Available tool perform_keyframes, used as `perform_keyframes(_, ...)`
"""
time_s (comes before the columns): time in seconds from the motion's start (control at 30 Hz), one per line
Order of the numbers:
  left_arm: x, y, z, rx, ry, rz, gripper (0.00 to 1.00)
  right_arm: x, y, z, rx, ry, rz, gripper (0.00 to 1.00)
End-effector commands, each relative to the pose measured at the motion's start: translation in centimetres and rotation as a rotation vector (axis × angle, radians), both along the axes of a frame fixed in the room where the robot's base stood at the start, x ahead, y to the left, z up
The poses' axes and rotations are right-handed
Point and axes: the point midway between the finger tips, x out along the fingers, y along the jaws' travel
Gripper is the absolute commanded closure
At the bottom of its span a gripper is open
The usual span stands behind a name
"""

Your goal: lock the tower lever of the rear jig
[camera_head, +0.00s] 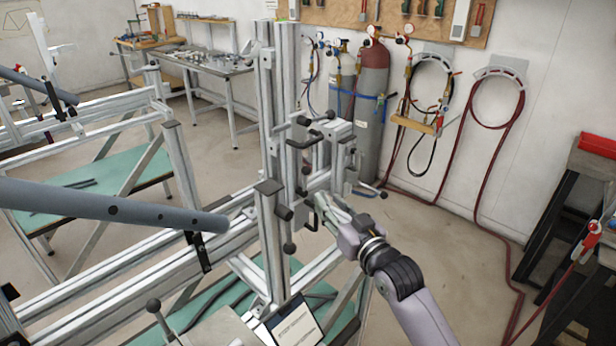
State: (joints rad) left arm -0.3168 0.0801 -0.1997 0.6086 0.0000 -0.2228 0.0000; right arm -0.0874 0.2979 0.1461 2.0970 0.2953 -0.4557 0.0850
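The rear jig's tower (268,120) is an upright aluminium profile in the middle of the head view. My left gripper is not in view.
Grey tubes (110,207) jut in from the left in front of the jig rails (120,275). A tablet (294,325) sits below the tower. Gas cylinders (371,110) and hoses line the back wall.

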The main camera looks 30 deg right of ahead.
Motion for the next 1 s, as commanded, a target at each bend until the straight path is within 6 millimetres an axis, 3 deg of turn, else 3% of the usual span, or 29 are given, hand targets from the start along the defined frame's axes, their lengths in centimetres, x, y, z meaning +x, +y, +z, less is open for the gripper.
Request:
perform_keyframes(0.13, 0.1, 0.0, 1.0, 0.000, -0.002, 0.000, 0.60, 3.5, 0.0, 0.4, 0.002, -0.001, -0.001, 0.71)
perform_keyframes(0.3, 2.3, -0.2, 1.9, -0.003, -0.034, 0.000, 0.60, 7.1, 0.0, 0.3, 0.001, 0.000, 0.000, 0.71)
perform_keyframes(0.5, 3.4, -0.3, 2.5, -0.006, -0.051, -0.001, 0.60, 9.9, 0.1, 0.1, 0.000, 0.001, 0.000, 0.71)
perform_keyframes(0.7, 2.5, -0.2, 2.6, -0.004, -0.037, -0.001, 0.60, 11.1, 0.1, 0.0, 0.000, 0.000, 0.000, 0.71)
perform_keyframes(1.0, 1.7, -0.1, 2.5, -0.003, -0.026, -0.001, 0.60, 11.2, 0.1, 0.0, 0.000, 0.001, 0.000, 0.72)
